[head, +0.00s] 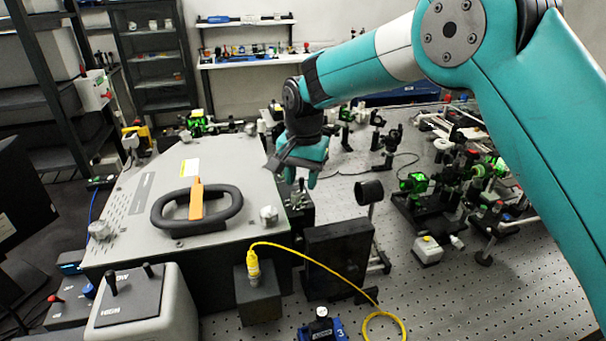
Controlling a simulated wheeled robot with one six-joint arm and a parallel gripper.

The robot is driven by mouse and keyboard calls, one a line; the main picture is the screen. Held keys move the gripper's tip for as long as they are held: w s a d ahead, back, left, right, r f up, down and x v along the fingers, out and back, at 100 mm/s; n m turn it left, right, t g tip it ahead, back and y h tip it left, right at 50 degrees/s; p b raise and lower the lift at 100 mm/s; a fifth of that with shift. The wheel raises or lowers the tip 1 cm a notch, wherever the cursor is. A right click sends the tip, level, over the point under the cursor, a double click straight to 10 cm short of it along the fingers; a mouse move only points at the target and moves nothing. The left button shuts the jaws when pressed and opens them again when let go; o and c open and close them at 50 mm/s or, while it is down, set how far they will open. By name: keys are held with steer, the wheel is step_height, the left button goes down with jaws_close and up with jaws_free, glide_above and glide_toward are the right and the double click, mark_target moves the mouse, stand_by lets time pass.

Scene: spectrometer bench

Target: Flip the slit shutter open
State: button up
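The large grey spectrometer box (145,235) stands on the left of the bench, with a black loop handle (168,222) and an orange strip (197,200) on its lid. My gripper (300,170) is above the box's right edge, pointing down, with dark and teal parts showing. The gap between its fingers cannot be made out. A small metallic part (299,190) at a dark block on the box's right side is just below the gripper; it may be the slit shutter. Its position, and whether the gripper touches it, cannot be told.
A black square plate (340,258) and a round black mount (369,192) stand right of the box. A yellow cable (330,270) runs from a dark block (258,300). Green-lit optics (415,183) fill the right side. The perforated bench (450,300) is clear at the lower right.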

jaws_close()
